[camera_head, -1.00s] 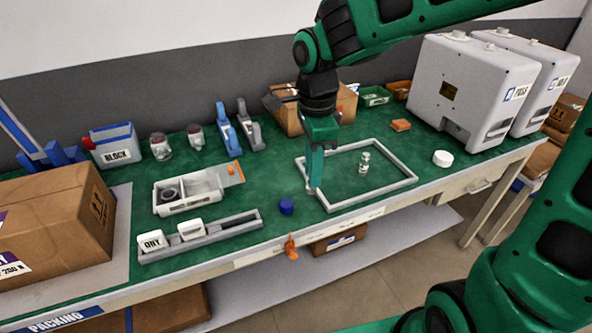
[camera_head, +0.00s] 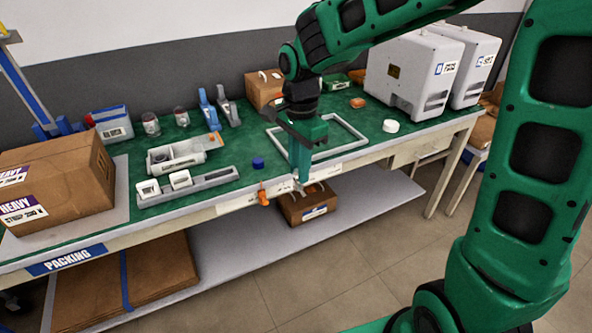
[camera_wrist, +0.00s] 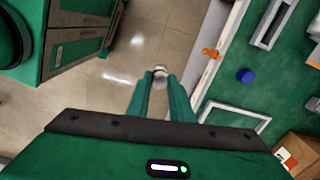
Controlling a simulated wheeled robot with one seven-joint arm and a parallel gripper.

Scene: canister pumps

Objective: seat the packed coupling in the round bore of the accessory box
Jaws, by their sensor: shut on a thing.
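My gripper (camera_head: 299,186) points down in front of the bench's front edge, out over the floor. In the wrist view its green fingers (camera_wrist: 161,85) are shut on a small pale round piece (camera_wrist: 160,71), which I take to be the coupling; its lower part is hard to make out. The white accessory box (camera_head: 187,151) stands on the green bench top, well to the left of my gripper. Its round bore (camera_head: 160,157) shows as a small ring at the left end; its inside is too small to read.
A grey frame (camera_head: 357,131) lies behind my gripper, partly hidden by it. A blue cap (camera_head: 258,163) and an orange clip (camera_head: 262,197) are near the front edge. A grey rail (camera_head: 213,181) with white blocks lies before the box. A large carton (camera_head: 60,180) stands at left.

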